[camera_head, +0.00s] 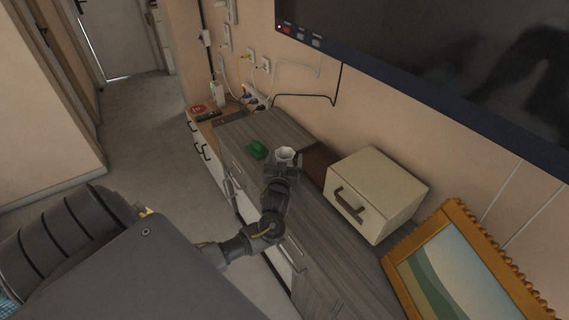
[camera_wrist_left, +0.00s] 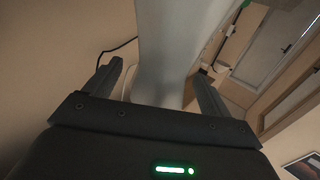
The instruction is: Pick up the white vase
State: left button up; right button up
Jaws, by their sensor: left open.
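The white vase (camera_head: 284,154) stands on the grey wooden cabinet (camera_head: 329,250), its pale rim showing just beyond my left gripper (camera_head: 284,168) in the head view. The gripper hides most of the vase's body there. In the left wrist view the vase (camera_wrist_left: 180,42) is a large pale shape rising between the two dark fingers of my left gripper. The fingers are apart, one on each side of it. I cannot tell whether either finger touches it. My right gripper is not in view.
A green object (camera_head: 257,149) lies left of the vase. A brown box-like object (camera_head: 315,160) and a cream drawer box (camera_head: 375,190) stand to its right. A gold picture frame (camera_head: 462,270) leans at lower right. A dark screen (camera_head: 450,60) hangs above. Floor (camera_head: 140,125) at left is clear.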

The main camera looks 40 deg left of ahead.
pick_arm(q)
jog(key=shift+x, duration=1.4)
jog(key=shift+f, duration=0.1)
jog(key=shift+c, duration=0.3)
jog(key=c, duration=1.6)
